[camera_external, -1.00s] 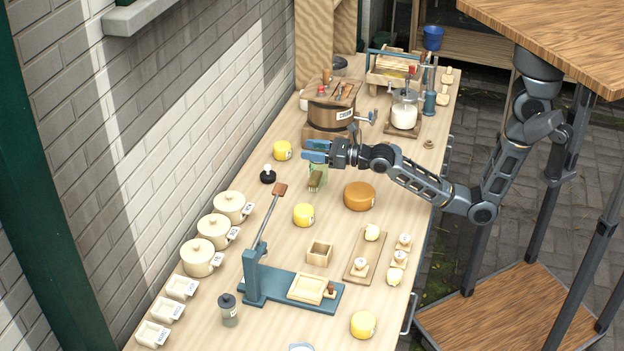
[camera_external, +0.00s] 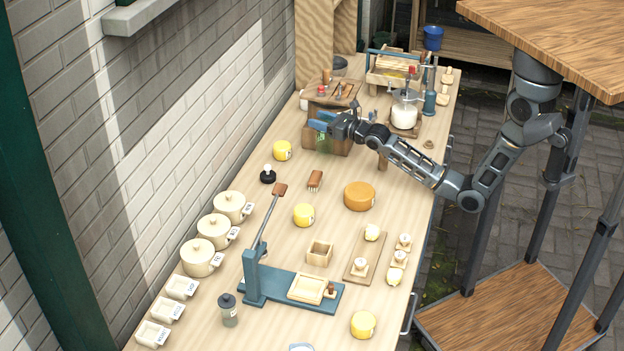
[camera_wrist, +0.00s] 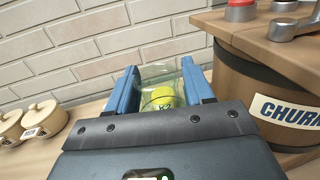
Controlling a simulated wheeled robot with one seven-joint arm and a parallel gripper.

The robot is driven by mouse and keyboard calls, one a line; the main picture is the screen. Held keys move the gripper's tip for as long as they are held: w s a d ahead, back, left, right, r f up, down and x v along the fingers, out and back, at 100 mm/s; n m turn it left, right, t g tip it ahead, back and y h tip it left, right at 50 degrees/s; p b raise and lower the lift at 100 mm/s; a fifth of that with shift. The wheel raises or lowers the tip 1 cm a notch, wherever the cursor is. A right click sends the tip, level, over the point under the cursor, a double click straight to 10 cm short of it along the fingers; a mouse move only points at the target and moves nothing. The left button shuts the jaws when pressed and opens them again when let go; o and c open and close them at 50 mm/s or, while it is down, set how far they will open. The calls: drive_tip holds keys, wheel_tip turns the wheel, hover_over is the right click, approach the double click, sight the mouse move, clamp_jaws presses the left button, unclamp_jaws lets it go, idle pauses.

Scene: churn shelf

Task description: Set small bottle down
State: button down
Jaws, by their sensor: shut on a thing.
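The small bottle (camera_wrist: 158,72) is clear, faintly green glass, between the two blue fingers of my gripper (camera_wrist: 160,92) in the wrist view. My gripper is shut on it. In the external view my gripper (camera_external: 322,121) is in front of the wooden churn, and the bottle (camera_external: 322,144) shows as a small green patch below the fingers. The bottle looks raised above the counter, but its base is hard to make out.
The churn (camera_wrist: 270,85) stands close on the right in the wrist view. A yellow cheese (camera_external: 282,150) sits left of the gripper and shows through the glass. A brush (camera_external: 315,180) and an orange cheese wheel (camera_external: 359,196) lie nearer. Bare counter (camera_external: 340,170) lies between them.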

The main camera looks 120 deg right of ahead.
sight(328, 139)
drive_tip(key=shift+f, duration=3.25)
drive_tip(key=shift+f, duration=0.15)
drive_tip(key=shift+c, duration=2.2)
unclamp_jaws()
drive_tip(key=v, duration=0.3)
drive_tip(key=shift+s+d+p, duration=0.1)
drive_tip(key=shift+p, duration=0.2)
drive_tip(key=shift+s+a+p, duration=0.35)
drive_tip(key=shift+a+p, duration=0.1)
drive_tip(key=shift+p, duration=0.05)
drive_tip(key=shift+s+a+p, duration=0.15)
drive_tip(key=shift+a+p, duration=0.2)
